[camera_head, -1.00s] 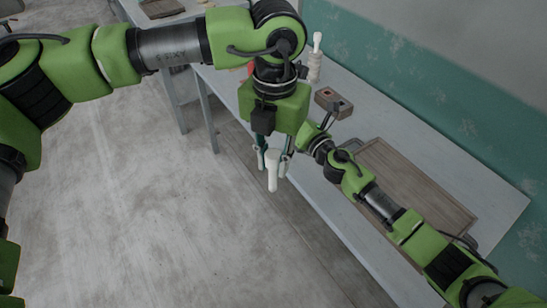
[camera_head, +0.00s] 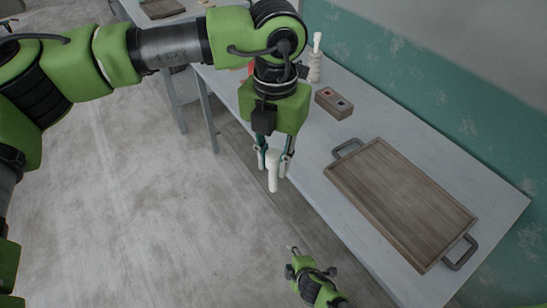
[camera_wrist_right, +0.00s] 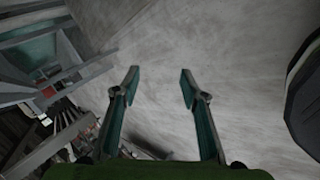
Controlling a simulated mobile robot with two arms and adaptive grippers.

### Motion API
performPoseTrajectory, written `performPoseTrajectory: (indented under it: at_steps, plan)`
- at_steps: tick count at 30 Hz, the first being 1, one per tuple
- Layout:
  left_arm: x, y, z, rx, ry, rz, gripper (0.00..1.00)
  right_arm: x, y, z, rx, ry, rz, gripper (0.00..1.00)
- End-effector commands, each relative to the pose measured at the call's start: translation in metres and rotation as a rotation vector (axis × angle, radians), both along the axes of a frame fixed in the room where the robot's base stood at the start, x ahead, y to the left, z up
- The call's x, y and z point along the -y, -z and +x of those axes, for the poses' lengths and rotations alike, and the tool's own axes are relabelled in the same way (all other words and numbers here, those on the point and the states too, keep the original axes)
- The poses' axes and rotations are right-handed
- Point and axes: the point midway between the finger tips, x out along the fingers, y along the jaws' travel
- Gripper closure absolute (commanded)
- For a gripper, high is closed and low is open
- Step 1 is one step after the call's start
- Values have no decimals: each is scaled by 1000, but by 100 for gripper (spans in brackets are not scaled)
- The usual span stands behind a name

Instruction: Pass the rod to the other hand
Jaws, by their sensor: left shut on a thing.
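The white rod (camera_head: 273,172) hangs roughly upright in my left gripper (camera_head: 273,158), which points down over the gap between the floor and the table edge. The left fingers close on its upper part and its lower end sticks out below. My right gripper (camera_head: 294,252) is low in the head view, below and a little right of the rod, well apart from it. In the right wrist view my right gripper (camera_wrist_right: 158,73) has its two fingers spread with nothing between them. The rod does not show there.
A long grey table (camera_head: 296,173) runs along the green wall. On it lie a wooden tray (camera_head: 400,203) with dark handles, a brown box (camera_head: 334,103) with a red and a dark mark, and a pale stand (camera_head: 315,67) with a white piece. Bare floor (camera_head: 150,220) is open at left.

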Motion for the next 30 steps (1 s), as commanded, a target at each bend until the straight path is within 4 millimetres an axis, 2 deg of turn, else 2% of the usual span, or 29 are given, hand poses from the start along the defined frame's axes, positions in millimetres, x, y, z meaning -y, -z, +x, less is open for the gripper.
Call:
performPoseTrajectory:
  at_steps: [1, 3, 5, 9, 15, 21, 25, 30]
  plan:
    - [0, 0, 0, 0, 0, 0, 100, 13, 18, -21, -57, 68, 29, 60]
    - [0, 0, 0, 0, 0, 0, 100, 30, 39, -48, -127, 167, 74, 60]
    - [0, 0, 0, 0, 0, 0, 100, 44, 56, -73, -185, 254, 111, 60]
    - [0, 0, 0, 0, 0, 0, 100, 74, 91, -135, -310, 462, 186, 60]
    - [0, 0, 0, 0, 0, 0, 100, 112, 127, -231, -461, 770, 272, 60]
    - [0, 0, 0, 0, 0, 0, 100, 138, 146, -315, -560, 1039, 327, 60]
    - [0, 0, 0, 0, 0, 0, 100, 147, 151, -350, -593, 1153, 344, 60]
    - [0, 0, 0, 0, 0, 0, 100, 152, 153, -369, -610, 1217, 355, 60]
